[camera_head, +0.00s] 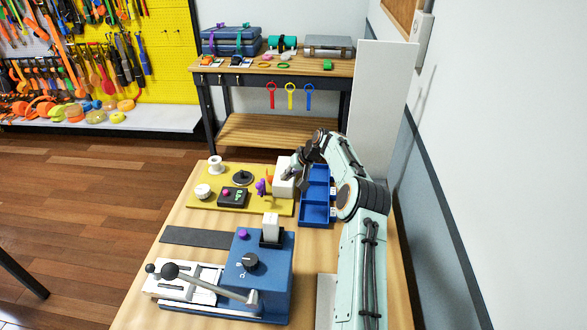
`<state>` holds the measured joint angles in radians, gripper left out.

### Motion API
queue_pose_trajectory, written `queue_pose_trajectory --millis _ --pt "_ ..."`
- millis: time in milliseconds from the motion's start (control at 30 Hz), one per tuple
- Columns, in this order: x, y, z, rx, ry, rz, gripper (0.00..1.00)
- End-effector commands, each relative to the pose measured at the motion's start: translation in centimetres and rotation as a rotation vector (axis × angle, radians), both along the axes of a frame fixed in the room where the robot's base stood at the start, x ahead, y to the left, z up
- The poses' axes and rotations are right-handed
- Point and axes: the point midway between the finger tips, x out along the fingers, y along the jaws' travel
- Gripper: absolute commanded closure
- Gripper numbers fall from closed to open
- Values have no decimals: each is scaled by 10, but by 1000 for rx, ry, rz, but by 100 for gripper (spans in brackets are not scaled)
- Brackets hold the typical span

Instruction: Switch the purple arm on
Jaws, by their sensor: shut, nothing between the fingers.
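The purple arm (261,187) is a small purple piece near the right end of the yellow board (207,204), in front of a white block (283,186). An orange piece (270,177) stands right beside it. They are too small to tell which way the purple arm is set. My gripper (289,173) is shut and empty. It points down and to the left at the white block, just right of and slightly above the purple and orange pieces. I cannot tell whether it touches anything.
A blue tray (332,194) lies right of the board, under my arm. The board also holds a black box (233,197), a dark disc (242,177) and white round parts. A blue machine with a lever (270,270) fills the front. A wall stands at right.

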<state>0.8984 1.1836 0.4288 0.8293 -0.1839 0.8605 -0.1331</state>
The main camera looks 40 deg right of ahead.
Motion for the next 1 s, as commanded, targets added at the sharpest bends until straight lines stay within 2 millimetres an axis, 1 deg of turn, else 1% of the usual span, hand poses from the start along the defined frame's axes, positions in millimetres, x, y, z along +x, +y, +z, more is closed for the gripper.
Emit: queue_pose_trajectory --millis 33,100,133,200,400,1000 --pt "6 3 -11 1 1 1 100" --pt "14 5 -22 1 0 1 100" --pt "16 7 -25 1 0 1 100" --pt "23 18 -24 0 0 2 100" --pt "33 34 -28 1 -1 0 100" --pt "35 38 -28 -1 0 -20 100"
